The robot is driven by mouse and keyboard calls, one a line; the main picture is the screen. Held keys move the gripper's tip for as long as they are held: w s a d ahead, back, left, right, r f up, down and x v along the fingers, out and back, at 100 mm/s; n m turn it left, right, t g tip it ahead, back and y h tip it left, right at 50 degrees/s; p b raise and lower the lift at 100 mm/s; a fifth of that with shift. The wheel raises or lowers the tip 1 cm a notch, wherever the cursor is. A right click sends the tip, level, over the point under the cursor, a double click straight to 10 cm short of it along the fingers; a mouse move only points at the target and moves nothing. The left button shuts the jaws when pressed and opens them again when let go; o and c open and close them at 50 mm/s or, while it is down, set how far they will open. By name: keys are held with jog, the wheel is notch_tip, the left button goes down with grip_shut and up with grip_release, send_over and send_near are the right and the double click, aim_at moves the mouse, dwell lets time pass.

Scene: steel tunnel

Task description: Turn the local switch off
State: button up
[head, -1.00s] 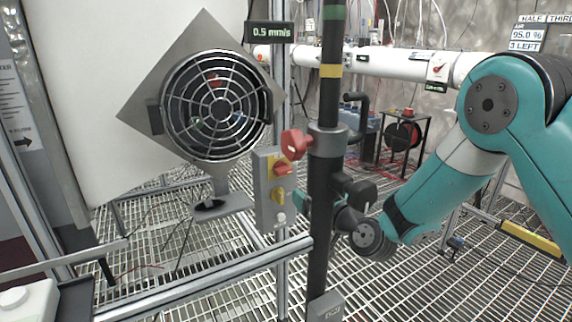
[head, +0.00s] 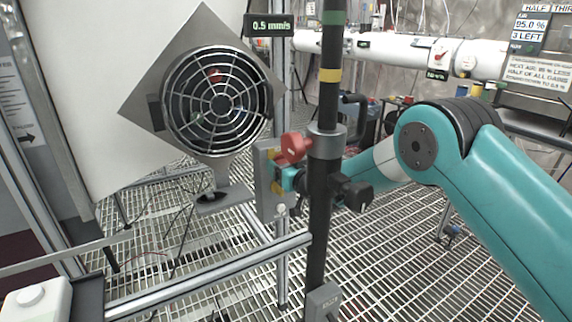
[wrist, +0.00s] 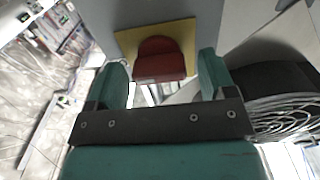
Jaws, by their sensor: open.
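The switch box (head: 266,205) is a grey box on a post beside the round fan, left of the black pole. In the wrist view its red switch knob (wrist: 160,62) sits on a yellow plate (wrist: 126,40). My gripper (wrist: 161,66) is open, with one teal finger on each side of the red knob. I cannot tell whether the fingers touch it. In the head view my gripper (head: 289,179) is at the box's right side, partly behind the black pole, and hides much of the box's front.
A caged fan (head: 221,101) stands left of the box. A metal rail (head: 215,274) crosses in front, over the grated floor.

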jog(key=shift+c, duration=0.4)
jog(key=c, duration=0.9)
jog(key=shift+o, duration=0.2)
jog(key=shift+f+n+b, duration=0.1)
jog(key=shift+n+b, duration=0.2)
jog(key=shift+b, duration=0.2)
jog(key=n+b, duration=0.1)
jog(key=b, duration=0.1)
jog(key=n+b, duration=0.2)
jog(key=shift+s+a+f+n, duration=0.1)
jog(key=shift+f+n, duration=0.1)
jog(key=shift+n, duration=0.1)
jog(key=n+b, duration=0.4)
jog(key=shift+n+b, duration=0.3)
jog(key=shift+b, duration=0.05)
jog(key=n+b, duration=0.4)
jog(key=shift+n, duration=0.3)
jog(key=shift+a+n+b, duration=0.1)
jog(key=shift+n+b, duration=1.4)
jog(key=shift+n, duration=0.7)
jog(key=shift+r, duration=0.1)
